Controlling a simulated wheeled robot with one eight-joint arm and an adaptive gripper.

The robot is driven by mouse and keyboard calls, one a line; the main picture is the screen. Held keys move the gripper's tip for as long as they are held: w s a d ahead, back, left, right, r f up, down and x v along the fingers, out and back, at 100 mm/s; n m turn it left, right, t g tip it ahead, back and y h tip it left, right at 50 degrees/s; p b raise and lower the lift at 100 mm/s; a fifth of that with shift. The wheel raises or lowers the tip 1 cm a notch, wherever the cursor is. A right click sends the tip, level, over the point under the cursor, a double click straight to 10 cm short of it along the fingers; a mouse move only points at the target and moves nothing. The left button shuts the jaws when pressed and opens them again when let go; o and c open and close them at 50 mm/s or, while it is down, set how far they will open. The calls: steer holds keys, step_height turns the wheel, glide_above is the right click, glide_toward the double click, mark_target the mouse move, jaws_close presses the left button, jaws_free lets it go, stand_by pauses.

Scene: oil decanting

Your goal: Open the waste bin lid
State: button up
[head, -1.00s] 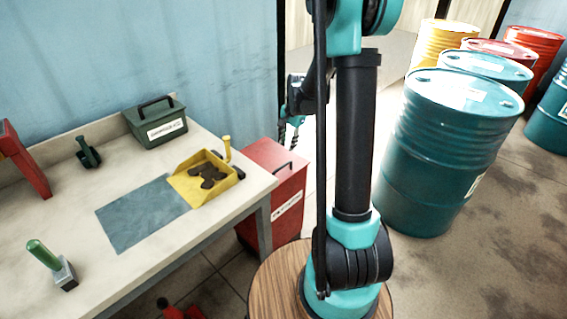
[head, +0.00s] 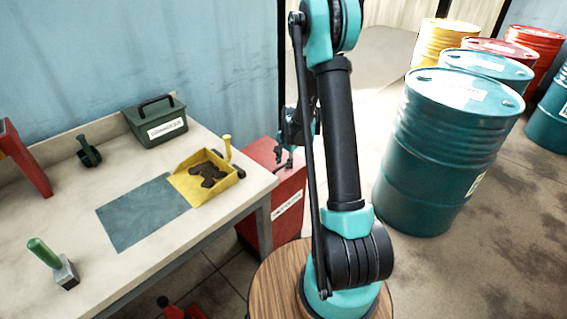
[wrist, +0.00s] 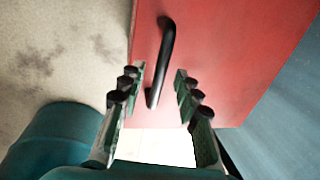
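The waste bin (head: 262,225) is a red box with a white label, standing on the floor at the right end of the workbench. Its red lid (wrist: 230,60) fills much of the wrist view and looks closed. A black bar handle (wrist: 162,60) is on the lid. My gripper (wrist: 158,82) is open, with one finger on each side of the handle's near end in that view. I cannot tell whether the fingers touch the handle or hang above it. In the head view my gripper (head: 285,160) is over the lid, partly hiding it.
The workbench (head: 80,190) holds a yellow dustpan (head: 225,188) with dark lumps, a green box (head: 155,122) and a green-handled tool (head: 45,255). Blue, yellow and red drums (head: 440,160) stand at the right. The blue wall is behind the bin.

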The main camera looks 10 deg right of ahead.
jaws_close()
stand_by(0.5)
